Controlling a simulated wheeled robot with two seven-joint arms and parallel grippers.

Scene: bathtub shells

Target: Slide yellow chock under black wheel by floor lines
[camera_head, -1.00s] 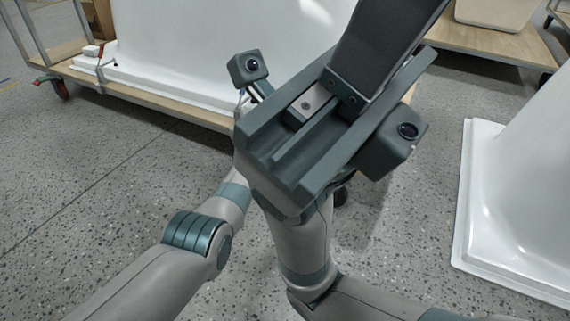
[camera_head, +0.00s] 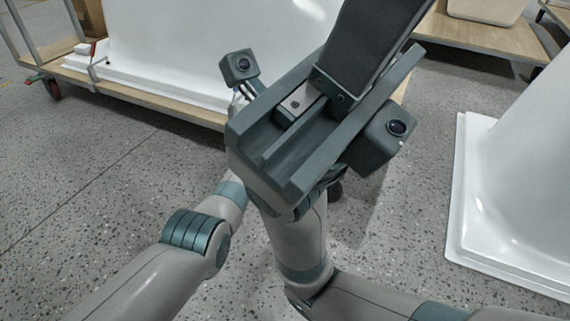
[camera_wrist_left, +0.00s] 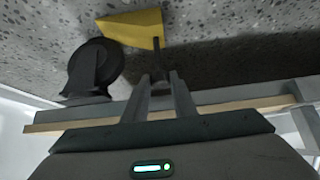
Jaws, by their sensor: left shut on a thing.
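The yellow chock (camera_wrist_left: 133,27) lies on the speckled floor at the top of the left wrist view, its thin end pointing left toward the black wheel (camera_wrist_left: 97,66). In the head view the chock and the left fingers are hidden behind my right gripper (camera_head: 375,40).
A wooden dolly (camera_head: 150,103) carrying a white tub shell (camera_head: 190,40) stands behind my arms. Another white shell (camera_head: 510,215) stands at right. A further dolly (camera_head: 480,38) is at the back right. A dark floor line (camera_head: 90,188) crosses open floor at left.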

